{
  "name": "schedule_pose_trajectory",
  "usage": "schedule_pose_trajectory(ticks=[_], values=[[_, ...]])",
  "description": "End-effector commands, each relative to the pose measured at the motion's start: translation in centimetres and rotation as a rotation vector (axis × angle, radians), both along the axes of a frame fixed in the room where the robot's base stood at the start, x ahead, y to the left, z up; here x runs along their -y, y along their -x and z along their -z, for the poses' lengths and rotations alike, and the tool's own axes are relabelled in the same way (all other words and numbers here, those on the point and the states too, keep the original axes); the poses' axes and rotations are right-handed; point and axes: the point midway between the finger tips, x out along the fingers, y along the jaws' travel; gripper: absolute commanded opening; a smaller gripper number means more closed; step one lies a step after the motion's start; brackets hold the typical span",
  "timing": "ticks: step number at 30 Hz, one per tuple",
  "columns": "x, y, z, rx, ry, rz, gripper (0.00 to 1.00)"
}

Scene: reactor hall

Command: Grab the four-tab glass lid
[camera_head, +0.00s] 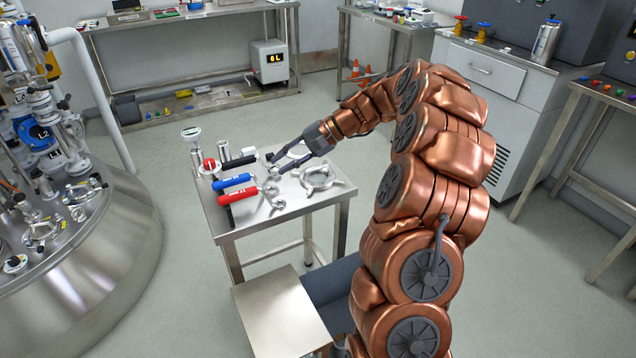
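The four-tab glass lid (318,181) lies flat on the small steel table (329,197), right of its middle. It is a metal ring with a glass centre and tabs around its rim. My gripper (273,165) reaches in from the upper right, with its fingers to the left of and a little behind the lid. The fingers look spread with a gap between them, and nothing shows between them. The gripper appears above the tabletop and apart from the lid; its exact height is hard to tell.
Tools with blue (233,181), red (238,195) and black (240,161) grips lie on the table's left half. A red-knobbed fitting (209,164) stands at its left edge. A large steel reactor (125,235) stands at left. Open floor lies behind the table.

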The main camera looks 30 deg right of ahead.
Motion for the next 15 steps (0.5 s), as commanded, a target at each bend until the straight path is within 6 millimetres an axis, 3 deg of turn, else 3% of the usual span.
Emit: schedule_pose_trajectory(ticks=[1, 9, 15], values=[[2.4, -0.9, 1.6, 0.005, -0.021, 0.047, 0.22], [13.9, -3.2, 7.0, 0.046, -0.117, 0.273, 0.22], [19.4, -3.1, 9.6, 0.065, -0.143, 0.375, 0.22]])
